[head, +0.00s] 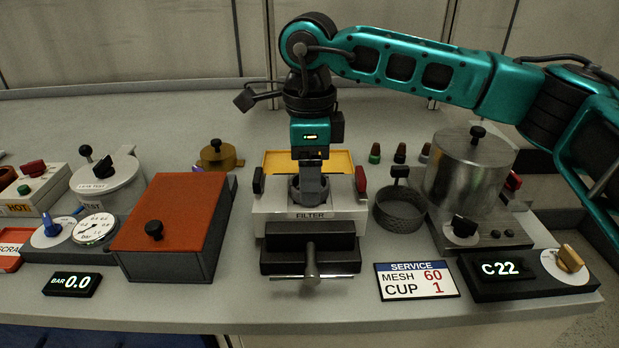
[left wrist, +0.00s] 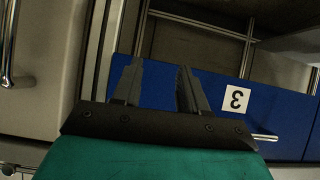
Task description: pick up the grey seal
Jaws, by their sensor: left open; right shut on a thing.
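My right gripper (head: 310,194) points straight down over the filter block (head: 268,197) in the middle of the bench. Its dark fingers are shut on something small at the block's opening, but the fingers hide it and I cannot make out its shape. I cannot pick out a grey seal anywhere else on the bench. My left gripper (left wrist: 158,82) is open and empty in the left wrist view, away from the bench top, in front of a blue panel (left wrist: 215,110) with a white 3 label. It is not in the head view.
A black clamp with a T-handle (head: 310,262) is at the filter's front. An orange-lidded box (head: 185,205) stands left, a mesh cup (head: 400,212) and a steel pot (head: 465,175) right. A yellow tray (head: 345,160) lies behind.

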